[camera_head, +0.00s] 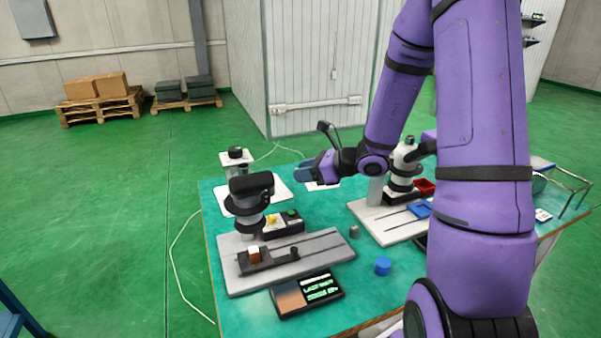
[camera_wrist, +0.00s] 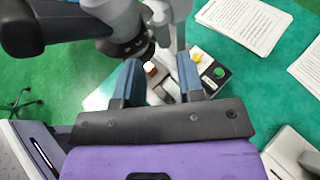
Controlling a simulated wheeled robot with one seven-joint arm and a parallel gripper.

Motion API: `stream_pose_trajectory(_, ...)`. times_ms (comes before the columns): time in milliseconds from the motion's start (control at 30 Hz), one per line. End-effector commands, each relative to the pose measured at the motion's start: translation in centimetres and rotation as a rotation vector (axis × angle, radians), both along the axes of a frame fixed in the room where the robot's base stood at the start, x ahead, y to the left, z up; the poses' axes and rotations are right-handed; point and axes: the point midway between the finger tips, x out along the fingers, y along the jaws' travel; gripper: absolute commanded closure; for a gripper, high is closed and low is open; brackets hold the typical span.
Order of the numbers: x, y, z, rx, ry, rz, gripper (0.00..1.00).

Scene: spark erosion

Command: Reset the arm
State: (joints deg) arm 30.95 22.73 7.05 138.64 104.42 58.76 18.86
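My purple arm reaches from the right over the green table (camera_head: 215,215). My gripper (camera_head: 303,172) hangs above the far part of the table in the head view, apart from the machines. In the wrist view my gripper (camera_wrist: 158,68) has its two blue-grey fingers spread with nothing held between them. Through the gap, well beyond the fingers, I see part of a machine base with a small brown-and-white block (camera_wrist: 150,68).
A dark-headed machine (camera_head: 250,190) stands on a grey slotted base (camera_head: 318,252), left of my gripper. A white machine (camera_head: 403,170) stands to the right. A display box (camera_head: 322,289), blue cylinder (camera_head: 383,265) and small grey block (camera_head: 354,231) lie in front. Papers (camera_wrist: 243,22) lie flat.

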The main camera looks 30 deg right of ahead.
Motion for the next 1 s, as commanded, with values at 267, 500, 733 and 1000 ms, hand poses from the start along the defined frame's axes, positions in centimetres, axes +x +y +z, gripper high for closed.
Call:
stream_pose_trajectory(267,0.0,0.0,0.0,0.0,0.0,0.0,0.65)
stream_pose_trajectory(500,-0.6,1.2,1.2,-0.044,-0.027,0.066,0.65)
stream_pose_trajectory(733,-4.4,5.8,5.9,-0.271,-0.154,0.383,0.65)
stream_pose_trajectory(1000,-10.7,9.6,10.3,-0.598,-0.322,0.781,0.65)
